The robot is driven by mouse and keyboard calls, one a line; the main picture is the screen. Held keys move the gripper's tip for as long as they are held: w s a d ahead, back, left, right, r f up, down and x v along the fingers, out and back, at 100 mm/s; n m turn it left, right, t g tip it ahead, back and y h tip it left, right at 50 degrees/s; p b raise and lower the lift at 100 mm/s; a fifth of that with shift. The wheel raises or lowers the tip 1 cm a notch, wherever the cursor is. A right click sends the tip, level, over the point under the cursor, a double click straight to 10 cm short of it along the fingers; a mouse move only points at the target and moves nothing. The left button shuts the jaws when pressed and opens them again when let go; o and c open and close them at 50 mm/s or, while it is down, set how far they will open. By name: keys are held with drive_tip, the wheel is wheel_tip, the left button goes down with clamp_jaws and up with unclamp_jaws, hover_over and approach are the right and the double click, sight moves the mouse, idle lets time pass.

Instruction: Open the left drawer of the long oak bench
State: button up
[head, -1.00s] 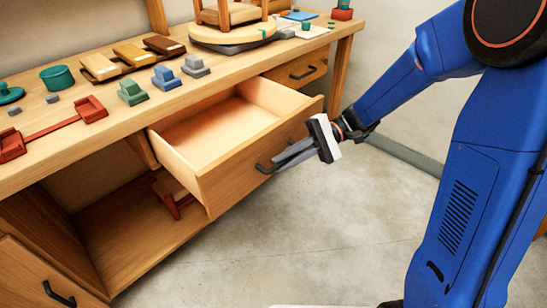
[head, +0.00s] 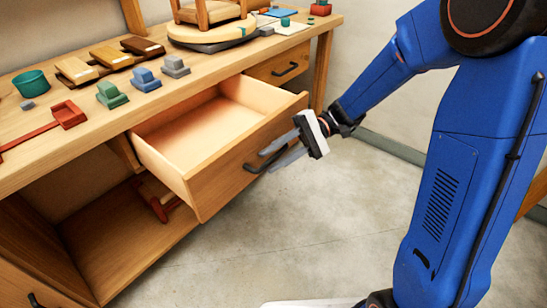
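The long oak bench (head: 60,135) runs along the wall from lower left to upper right. Its left drawer (head: 245,150) stands pulled well out, and its pale inside is empty. A closed drawer (head: 275,72) with a dark handle is to its right. My gripper (head: 266,161) is at the dark handle (head: 250,168) on the open drawer's front. Its two grey fingers look spread apart, one on each side of the handle. Whether they touch the handle cannot be told.
On the bench top are green, blue and grey blocks (head: 146,79), a red clamp (head: 68,114), a teal pot (head: 31,83) and a small wooden chair (head: 212,12). An open shelf (head: 125,240) lies below. The concrete floor (head: 330,220) in front is clear.

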drive_tip(key=v, duration=1.7)
drive_tip(key=shift+s, duration=0.1)
drive_tip(key=s+d+t+h, duration=0.2)
drive_tip(key=s+t+h, duration=0.3)
drive_tip(key=s, duration=0.8)
drive_tip(key=s+d+t+h, duration=0.7)
drive_tip(key=s+d+h, duration=0.1)
drive_tip(key=s+d, duration=0.1)
drive_tip(key=shift+s+d+f+t, duration=0.3)
drive_tip(key=shift+s+d+t, duration=0.1)
drive_tip(key=shift+d, duration=0.5)
